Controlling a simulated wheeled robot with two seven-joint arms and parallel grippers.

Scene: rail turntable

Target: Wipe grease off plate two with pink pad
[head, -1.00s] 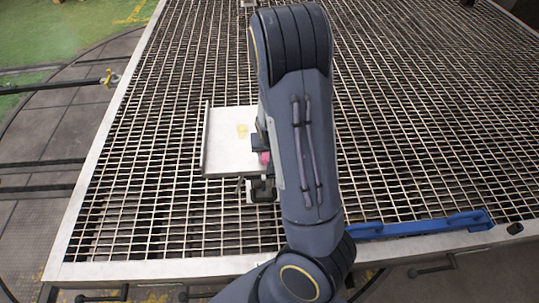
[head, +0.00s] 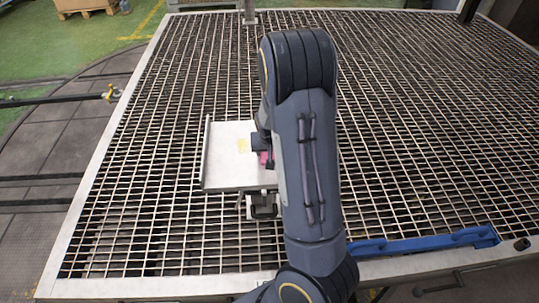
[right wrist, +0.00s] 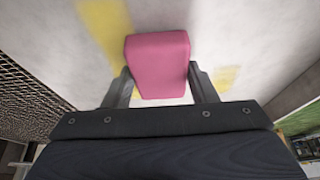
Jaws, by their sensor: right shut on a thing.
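The pale plate (head: 225,175) stands over the grating, with a raised lip along its left edge. A yellow grease smear (head: 243,145) shows on it; the right wrist view shows one yellow patch (right wrist: 106,28) at upper left and another (right wrist: 227,78) right of the pad. The pink pad (right wrist: 158,60) is between the fingers of my right gripper (right wrist: 159,78), which is shut on it. The pad (head: 264,159) is over the plate's right part, right of the smear in the head view; I cannot tell if it touches. My right arm hides the plate's right edge. My left gripper is not in view.
A metal grating (head: 420,140) surrounds the plate, with wide free room. A blue bar (head: 425,242) lies along its front edge at right. A bracket (head: 262,207) sits at the plate's near side. A post (head: 249,12) stands at the back.

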